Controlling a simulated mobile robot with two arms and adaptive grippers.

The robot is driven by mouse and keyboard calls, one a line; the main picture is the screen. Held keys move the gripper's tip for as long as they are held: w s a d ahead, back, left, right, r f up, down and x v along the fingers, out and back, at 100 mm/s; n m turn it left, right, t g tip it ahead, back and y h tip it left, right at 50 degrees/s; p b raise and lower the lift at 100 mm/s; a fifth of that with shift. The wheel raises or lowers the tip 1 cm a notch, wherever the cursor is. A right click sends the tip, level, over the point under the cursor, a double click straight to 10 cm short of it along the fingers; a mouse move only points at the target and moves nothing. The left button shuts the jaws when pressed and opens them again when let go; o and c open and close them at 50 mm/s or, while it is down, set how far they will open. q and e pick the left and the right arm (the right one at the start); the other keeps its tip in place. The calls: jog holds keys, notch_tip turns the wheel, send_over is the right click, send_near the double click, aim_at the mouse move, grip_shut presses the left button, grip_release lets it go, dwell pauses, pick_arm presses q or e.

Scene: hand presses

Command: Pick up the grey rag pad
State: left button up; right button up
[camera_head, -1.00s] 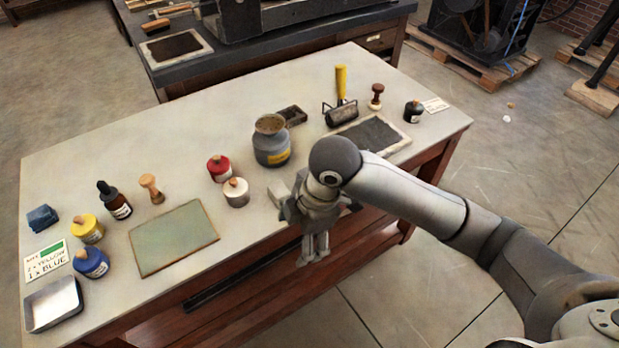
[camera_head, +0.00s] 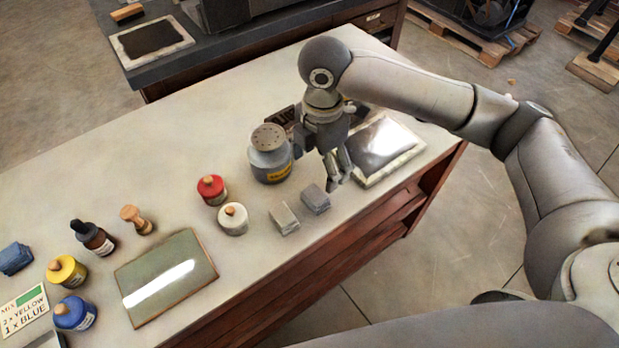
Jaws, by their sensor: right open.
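Two small folded pads lie side by side near the table's front edge: a light grey pad (camera_head: 284,219) and a darker grey pad (camera_head: 315,199) just right of it. Both could be called a grey rag pad. My right gripper (camera_head: 339,172) is open and points down, a little behind and to the right of the darker pad. It appears empty, and I cannot tell its exact height above the table. My left gripper is not in view.
A grey canister (camera_head: 270,160) stands left of my right gripper. Red (camera_head: 211,189) and white (camera_head: 233,219) jars stand left of the pads. A green plate (camera_head: 166,277) and a blue pad (camera_head: 15,258) are farther left.

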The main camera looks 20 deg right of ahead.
aim_at(316, 194)
notch_tip(316, 194, down, 2)
jog(key=shift+f, duration=0.25)
jog(key=shift+s+f, duration=0.15)
jog(key=shift+f, duration=0.5)
jog(key=shift+s+f, duration=0.15)
jog(key=shift+f, duration=0.8)
jog(key=f, duration=0.4)
jog(key=shift+a+f+p, duration=0.3)
jog(key=shift+a+f, duration=0.05)
jog(key=c, duration=1.1)
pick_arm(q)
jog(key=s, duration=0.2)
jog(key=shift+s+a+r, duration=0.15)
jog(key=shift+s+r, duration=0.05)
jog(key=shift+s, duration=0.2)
pick_arm(e)
jog(key=shift+o, duration=0.2)
